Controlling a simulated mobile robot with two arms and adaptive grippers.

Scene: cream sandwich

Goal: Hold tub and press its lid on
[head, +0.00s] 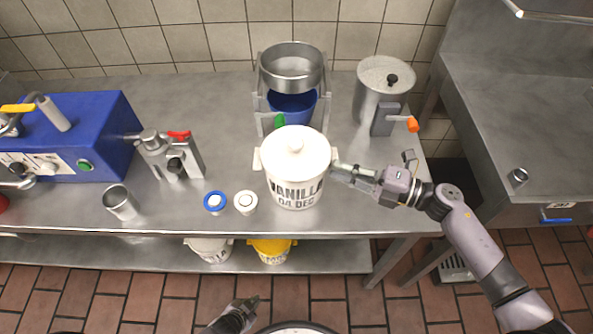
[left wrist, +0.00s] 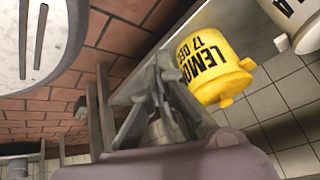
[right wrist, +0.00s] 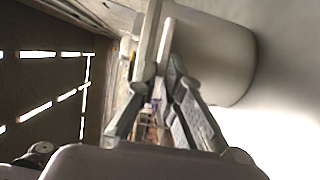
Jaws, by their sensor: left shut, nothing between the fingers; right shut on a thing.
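The white tub (head: 296,190), lettered "VANILLA 04 DEC", stands upright on the steel table near its front edge. Its white lid (head: 305,158) with a round knob lies on top; I cannot tell whether it is fully seated. My right gripper (head: 338,170) is at the tub's right side, shut on its side lug, which the fingers mostly hide. In the right wrist view the fingers (right wrist: 165,50) close beside the tub's pale wall (right wrist: 215,60). My left gripper (head: 250,303) is shut and empty, low in front of the table; its fingers show in the left wrist view (left wrist: 160,75).
A blue-rimmed cap (head: 215,202) and a white cap (head: 246,203) lie left of the tub. A metal stand with a blue bowl (head: 291,105) is behind it, a steel pot (head: 372,95) behind right. A yellow lemon tub (head: 271,251) is on the lower shelf.

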